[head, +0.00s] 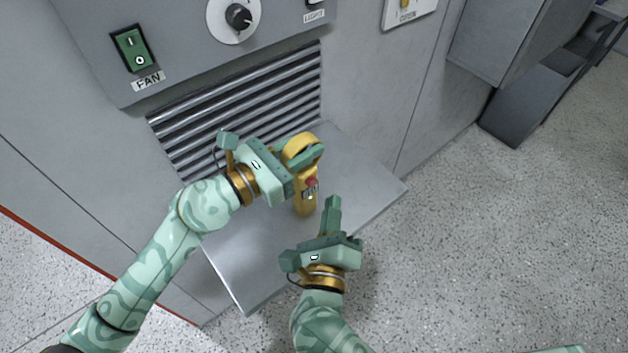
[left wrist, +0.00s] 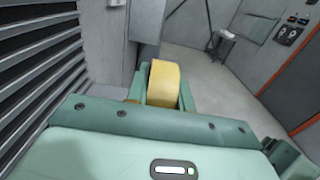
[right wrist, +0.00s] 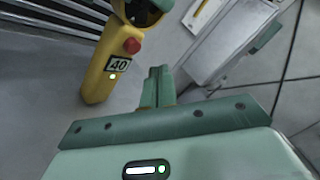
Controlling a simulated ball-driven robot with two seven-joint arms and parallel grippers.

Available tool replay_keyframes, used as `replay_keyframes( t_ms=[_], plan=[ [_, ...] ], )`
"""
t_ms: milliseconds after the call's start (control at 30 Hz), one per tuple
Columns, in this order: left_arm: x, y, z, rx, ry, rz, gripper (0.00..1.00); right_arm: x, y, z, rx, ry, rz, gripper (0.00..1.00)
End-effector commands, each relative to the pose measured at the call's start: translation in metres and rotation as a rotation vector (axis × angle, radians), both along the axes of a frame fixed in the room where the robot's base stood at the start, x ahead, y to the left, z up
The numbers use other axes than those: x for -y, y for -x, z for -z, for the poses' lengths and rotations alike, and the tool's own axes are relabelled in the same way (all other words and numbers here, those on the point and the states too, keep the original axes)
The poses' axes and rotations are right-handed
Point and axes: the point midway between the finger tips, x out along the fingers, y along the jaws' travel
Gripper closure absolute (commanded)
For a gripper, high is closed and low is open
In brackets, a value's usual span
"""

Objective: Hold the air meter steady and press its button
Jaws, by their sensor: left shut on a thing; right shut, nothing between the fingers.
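The yellow air meter (head: 306,204) stands upright over the grey shelf, and my left gripper (head: 306,156) is shut on its upper part. In the left wrist view the yellow top (left wrist: 164,83) sits between the fingers. The red button also shows in the head view (head: 311,182). My right gripper (head: 333,203) is shut and empty, just right of and below the button, apart from the meter. Its closed fingertips also show in the right wrist view (right wrist: 158,72).
The shelf (head: 240,262) juts out below a slatted vent (head: 240,100) in the grey wall. A panel above has a green FAN switch (head: 133,49) and a black knob (head: 238,16). Speckled floor (head: 480,240) lies open at the right.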

Motion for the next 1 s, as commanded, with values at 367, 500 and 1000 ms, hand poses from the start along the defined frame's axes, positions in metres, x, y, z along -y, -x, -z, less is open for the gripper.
replay_keyframes(
  t_ms=[367,500,1000],
  plan=[
    [0.000,0.000,0.001,-0.001,-0.001,0.000,1.00,0.016,0.023,0.000,0.000,0.000,0.000,1.00],
    [0.000,0.000,0.001,-0.001,-0.001,0.000,1.00,0.016,0.023,0.000,0.000,0.000,0.000,1.00],
    [0.000,0.000,0.001,-0.001,-0.001,0.000,0.74,0.016,0.022,0.000,0.000,0.000,0.000,1.00]
  ],
)
